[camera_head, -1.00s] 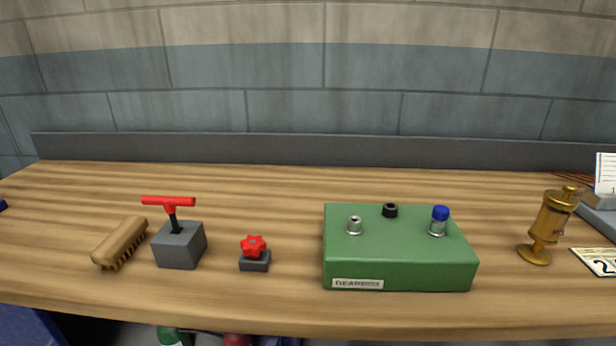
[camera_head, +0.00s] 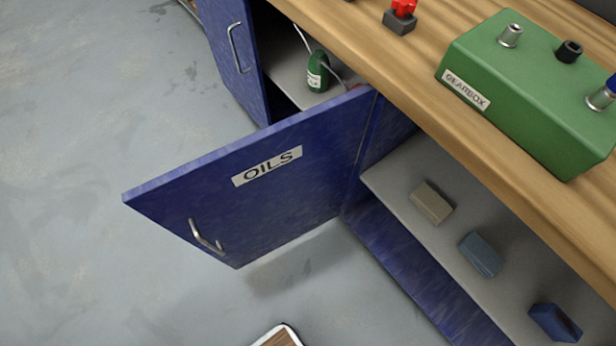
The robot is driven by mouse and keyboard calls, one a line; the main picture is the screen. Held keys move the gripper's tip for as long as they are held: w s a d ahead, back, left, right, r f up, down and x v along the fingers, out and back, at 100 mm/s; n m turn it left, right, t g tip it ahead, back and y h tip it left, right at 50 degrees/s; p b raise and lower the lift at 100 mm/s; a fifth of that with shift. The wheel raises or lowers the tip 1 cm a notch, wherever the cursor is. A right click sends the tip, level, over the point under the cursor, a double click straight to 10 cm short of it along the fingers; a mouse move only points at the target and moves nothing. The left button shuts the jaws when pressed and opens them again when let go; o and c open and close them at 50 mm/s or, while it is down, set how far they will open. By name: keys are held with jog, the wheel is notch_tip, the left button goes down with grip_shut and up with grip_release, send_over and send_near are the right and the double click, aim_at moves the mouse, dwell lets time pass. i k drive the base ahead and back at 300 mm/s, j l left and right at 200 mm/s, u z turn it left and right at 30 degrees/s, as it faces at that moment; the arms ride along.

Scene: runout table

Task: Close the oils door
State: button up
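The oils door (camera_head: 290,190) is a blue cabinet door with a white OILS label (camera_head: 267,166) and a metal bar handle (camera_head: 207,238). It stands wide open, swung out from the bench over the grey floor. Its hinge side is at the right, by the cabinet post. Behind it, the cabinet shelf (camera_head: 290,75) shows a green bottle (camera_head: 318,72) with a white label and part of a red item. My gripper is not in view.
Another blue door or panel (camera_head: 236,55) with a handle is at the upper left. Right of the oils door, an open shelf (camera_head: 400,185) holds several small blocks. The worktop (camera_head: 450,110) carries a green gearbox (camera_head: 530,90). The floor (camera_head: 90,270) left of the door is clear.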

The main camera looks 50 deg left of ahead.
aim_at(244, 200)
jog(key=l+u, duration=0.1)
jog(key=u, duration=0.3)
jog(key=l+u, duration=0.1)
jog(key=u, duration=0.3)
jog(key=l+u, duration=0.1)
jog(key=u, duration=0.65)
jog(key=l+z, duration=0.1)
jog(key=l, duration=0.4)
jog(key=k+l, duration=0.1)
jog(key=l, duration=0.35)
jog(key=k+z, duration=0.05)
